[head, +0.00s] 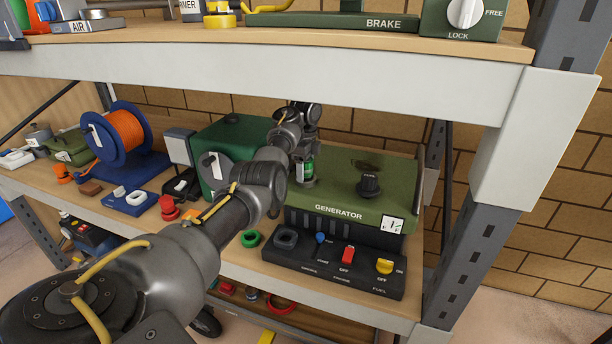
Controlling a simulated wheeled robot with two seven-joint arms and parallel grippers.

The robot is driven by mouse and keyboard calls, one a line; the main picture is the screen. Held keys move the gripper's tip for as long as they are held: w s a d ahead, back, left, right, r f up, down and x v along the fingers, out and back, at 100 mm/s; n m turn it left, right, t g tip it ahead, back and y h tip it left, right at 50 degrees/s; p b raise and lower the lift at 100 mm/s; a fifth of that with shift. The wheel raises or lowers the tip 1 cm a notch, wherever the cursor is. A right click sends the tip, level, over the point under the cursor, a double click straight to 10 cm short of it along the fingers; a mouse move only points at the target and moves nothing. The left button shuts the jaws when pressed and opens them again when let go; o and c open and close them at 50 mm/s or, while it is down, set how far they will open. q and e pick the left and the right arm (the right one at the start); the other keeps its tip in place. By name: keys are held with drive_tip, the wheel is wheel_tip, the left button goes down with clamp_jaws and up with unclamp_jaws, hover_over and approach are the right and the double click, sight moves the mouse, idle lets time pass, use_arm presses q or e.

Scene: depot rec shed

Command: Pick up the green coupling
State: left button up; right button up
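A small green ring-shaped piece (250,239), which looks like the green coupling, sits on the wooden middle shelf near its front edge, just left of the black switch panel. My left arm reaches in from the lower left and bends down over the generator. My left gripper (306,180) is above the generator's left part, behind and to the right of the green ring and apart from it. A green patch with pale marks shows at this gripper; I cannot tell what it is. The fingers are too small and dark to read. My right gripper is not in view.
The green generator (338,211) and its switch panel (335,268) fill the shelf's right part. A red coupling-like piece (169,208), a blue switch block (130,200) and an orange cable reel (122,135) stand left. The upper shelf's white edge (260,55) hangs above. A grey post (465,245) stands right.

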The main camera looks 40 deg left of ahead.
use_arm(q)
drive_tip(key=c, duration=1)
drive_tip(key=shift+r, duration=0.15)
drive_tip(key=shift+c, duration=0.2)
